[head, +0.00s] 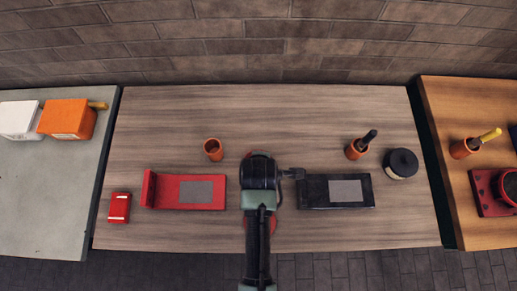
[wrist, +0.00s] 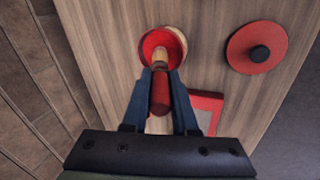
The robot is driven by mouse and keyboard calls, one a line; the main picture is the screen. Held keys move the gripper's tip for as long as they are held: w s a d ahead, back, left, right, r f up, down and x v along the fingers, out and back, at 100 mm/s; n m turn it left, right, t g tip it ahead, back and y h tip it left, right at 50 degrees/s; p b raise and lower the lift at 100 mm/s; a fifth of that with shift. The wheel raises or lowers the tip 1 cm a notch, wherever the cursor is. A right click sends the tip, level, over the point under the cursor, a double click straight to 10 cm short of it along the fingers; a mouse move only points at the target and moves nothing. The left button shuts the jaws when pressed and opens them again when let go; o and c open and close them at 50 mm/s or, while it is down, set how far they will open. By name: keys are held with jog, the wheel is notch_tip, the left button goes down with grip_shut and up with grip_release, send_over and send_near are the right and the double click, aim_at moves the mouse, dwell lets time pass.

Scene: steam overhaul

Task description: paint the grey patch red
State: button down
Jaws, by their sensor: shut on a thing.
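A red part (head: 160,192) with a raised left end lies left of centre on the table and bears a grey patch (head: 196,191). A corner of this part (wrist: 207,98) shows in the wrist view, beside my gripper. My gripper (wrist: 160,76) is shut on a brush with a red handle (wrist: 159,98). The brush points down into an open paint tin (wrist: 177,42) that is red inside. Its bristles are hard to make out against the red.
A red lid with a dark knob (wrist: 257,54) lies near the front edge. A black part (head: 318,191) with its own grey patch lies right. An orange pot (head: 213,150), a pot with a black-handled brush (head: 355,150), a black-topped tin (head: 402,162) and a red box (head: 119,207) stand around.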

notch_tip(320, 180, up, 7)
jog(key=p, duration=0.7)
dwell(1.0)
